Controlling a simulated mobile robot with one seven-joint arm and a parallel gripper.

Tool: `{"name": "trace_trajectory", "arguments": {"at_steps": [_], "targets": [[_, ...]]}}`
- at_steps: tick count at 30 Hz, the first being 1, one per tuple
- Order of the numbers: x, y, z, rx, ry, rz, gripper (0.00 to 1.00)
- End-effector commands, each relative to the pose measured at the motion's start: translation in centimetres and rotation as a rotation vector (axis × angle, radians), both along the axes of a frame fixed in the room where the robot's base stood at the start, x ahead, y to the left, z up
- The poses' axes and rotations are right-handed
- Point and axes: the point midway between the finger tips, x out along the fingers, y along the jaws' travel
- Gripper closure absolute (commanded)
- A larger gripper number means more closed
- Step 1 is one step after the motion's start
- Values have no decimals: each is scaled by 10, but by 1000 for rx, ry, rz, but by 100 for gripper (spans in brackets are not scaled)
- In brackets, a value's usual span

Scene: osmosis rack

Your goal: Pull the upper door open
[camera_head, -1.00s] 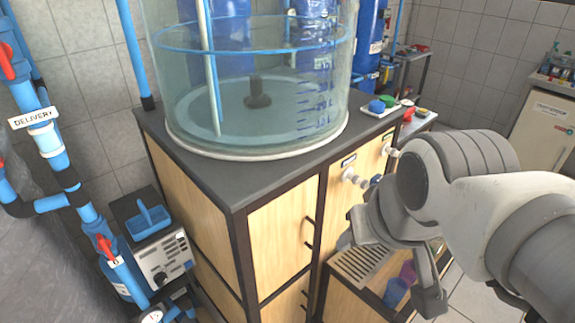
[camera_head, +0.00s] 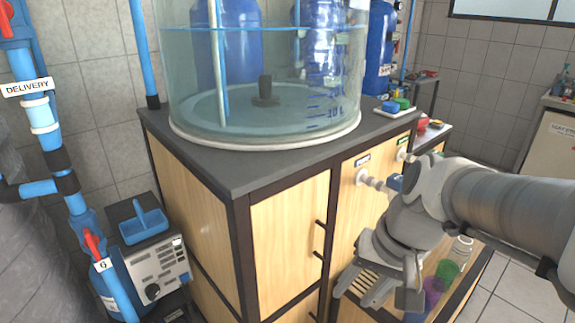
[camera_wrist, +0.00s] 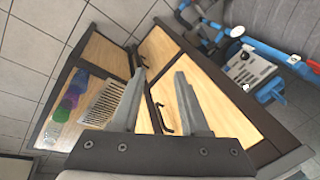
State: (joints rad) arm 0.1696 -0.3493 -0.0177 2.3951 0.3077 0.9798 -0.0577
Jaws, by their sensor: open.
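The upper door (camera_head: 285,235) is a light wood panel in a dark frame below the tank; it looks shut. Its dark bar handle (camera_head: 319,240) stands upright near the door's right edge. My gripper (camera_head: 374,297) is open and empty, to the right of the handle and lower in the head view. In the wrist view, the upper door (camera_wrist: 222,98) lies partly behind my fingers (camera_wrist: 158,92). Its handle (camera_wrist: 160,117) shows between the open fingers, apparently apart from them. A lower door (camera_wrist: 158,48) with its own handle (camera_wrist: 139,60) shows beyond.
A glass tank (camera_head: 265,90) stands on the dark worktop (camera_head: 220,170). White valve fittings (camera_head: 370,180) stick out near my arm. A slatted shelf (camera_wrist: 101,103) and coloured cups (camera_wrist: 70,97) are close to my gripper. Blue pipes (camera_head: 65,180) and a grey device (camera_head: 155,270) stand left.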

Motion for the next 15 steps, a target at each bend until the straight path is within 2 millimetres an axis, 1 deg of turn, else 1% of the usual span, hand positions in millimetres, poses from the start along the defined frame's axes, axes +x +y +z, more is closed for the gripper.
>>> {"name": "trace_trajectory", "arguments": {"at_steps": [1,6,11,15], "targets": [[3,-1,-10,62,68,-57,55],[12,3,-35,310,278,-262,55],[29,2,-52,564,452,-469,55],[49,-8,-64,798,576,-651,55]]}}
